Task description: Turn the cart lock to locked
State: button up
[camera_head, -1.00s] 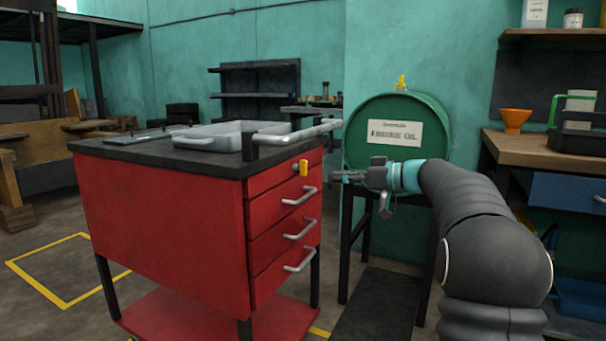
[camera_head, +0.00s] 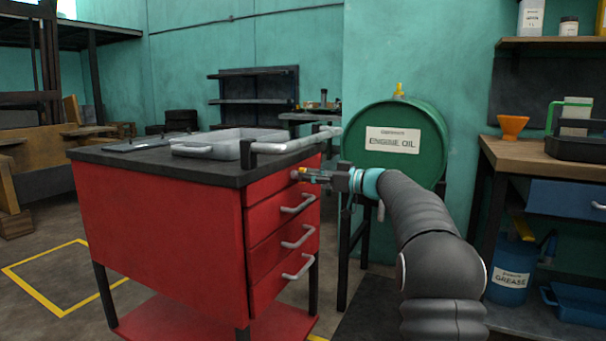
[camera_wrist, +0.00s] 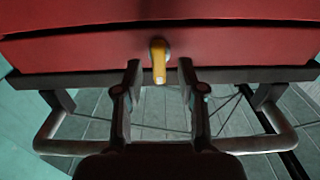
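The cart is a red tool cart (camera_head: 160,215) with a dark top and several drawers with grey handles. Its lock is a small yellow lever (camera_wrist: 158,62) on the red drawer front, standing out between my fingers in the wrist view. In the head view the lever (camera_head: 302,170) is mostly hidden by my gripper. My gripper (camera_head: 305,175) is at the top drawer front, at the lock's height. In the wrist view my gripper (camera_wrist: 160,75) is open, with one finger on each side of the lever and visible gaps between. I cannot tell the lock's marked position.
A grey tray (camera_head: 225,145) sits on the cart top, beside the cart's grey push bar (camera_head: 295,143). A green engine oil drum (camera_head: 425,135) stands on a black stand behind my arm. A wooden workbench (camera_head: 540,155) is at the right.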

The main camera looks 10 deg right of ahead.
jog(key=shift+x, duration=1.3)
jog(key=shift+c, duration=0.2)
